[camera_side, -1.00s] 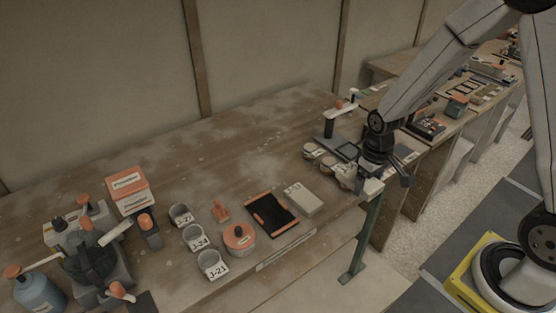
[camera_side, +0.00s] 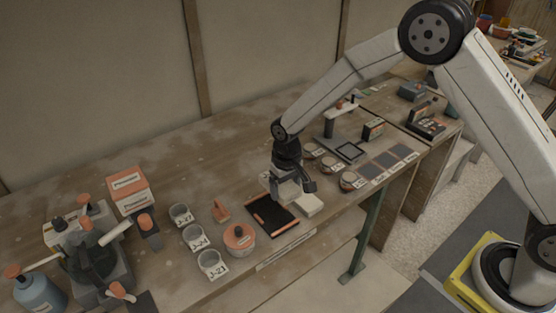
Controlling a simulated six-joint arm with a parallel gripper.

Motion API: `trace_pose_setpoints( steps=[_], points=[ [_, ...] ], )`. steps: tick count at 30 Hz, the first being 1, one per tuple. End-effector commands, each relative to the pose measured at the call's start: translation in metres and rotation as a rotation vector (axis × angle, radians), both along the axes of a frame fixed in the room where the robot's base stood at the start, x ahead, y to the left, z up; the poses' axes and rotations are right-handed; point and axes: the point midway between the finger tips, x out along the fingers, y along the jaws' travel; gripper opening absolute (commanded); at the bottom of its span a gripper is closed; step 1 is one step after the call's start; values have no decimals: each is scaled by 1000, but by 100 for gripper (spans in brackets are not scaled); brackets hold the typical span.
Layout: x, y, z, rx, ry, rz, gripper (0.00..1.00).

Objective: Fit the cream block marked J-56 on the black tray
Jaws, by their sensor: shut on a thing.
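The cream block (camera_side: 310,206) lies at the right side of the black tray, near the front of the bench. Its top is largely hidden by my gripper, and its marking cannot be read now. The black tray (camera_side: 272,218) has orange strips along its edges and lies flat, with a bare dark surface. My gripper (camera_side: 294,192) points down over the cream block and is shut on it. The fingertips are partly hidden, and I cannot tell whether the block is clear of the bench.
An orange-lidded round tub (camera_side: 239,240) and several labelled cups (camera_side: 194,238) stand left of the tray. More round cups (camera_side: 347,181) and dark square pads (camera_side: 371,170) lie to the right. A stand (camera_side: 332,128) rises behind them. The bench behind the tray is clear.

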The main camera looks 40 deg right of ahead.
Motion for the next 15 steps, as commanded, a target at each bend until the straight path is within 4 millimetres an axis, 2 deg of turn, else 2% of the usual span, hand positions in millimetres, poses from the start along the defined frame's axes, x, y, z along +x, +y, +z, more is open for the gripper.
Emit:
trace_pose_setpoints(
  steps=[3,6,15],
  points=[
    [6,16,-3,0,0,2,22],
    [8,22,-4,0,0,0,22],
    [9,24,-5,0,0,0,22]
  ],
)
